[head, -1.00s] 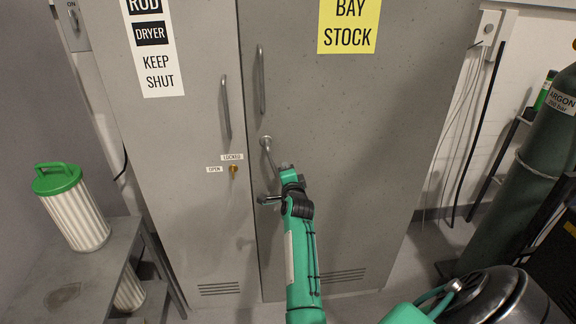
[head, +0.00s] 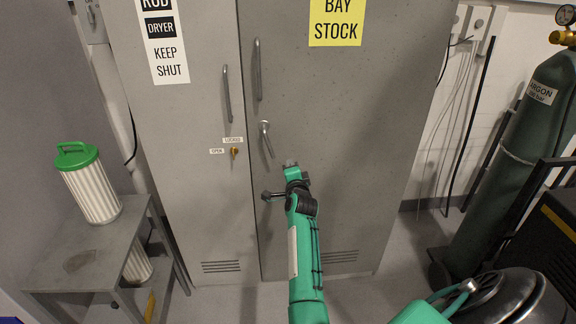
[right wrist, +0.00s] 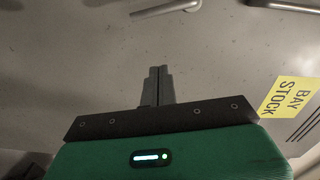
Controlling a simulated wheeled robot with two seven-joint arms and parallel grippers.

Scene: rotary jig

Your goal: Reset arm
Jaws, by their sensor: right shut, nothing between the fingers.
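My right arm reaches up from the bottom of the head view in front of the grey cabinet's right door (head: 345,140). My right gripper (head: 268,196) is at its end, below the lever handle (head: 266,138) and apart from it. In the right wrist view the two fingers (right wrist: 158,85) are shut together with nothing between them. The lever handle also shows at the top of that view (right wrist: 166,9), beyond the fingertips. It hangs down, slightly slanted. Both cabinet doors look closed. My left gripper is not in view.
A brass latch (head: 234,152) sits between "LOCKED" and "OPEN" labels on the left door (head: 195,200). A green-lidded canister (head: 92,190) stands on a grey bench (head: 75,255) at left. A green argon cylinder (head: 510,160) stands at right. Floor shows between cabinet and cylinder.

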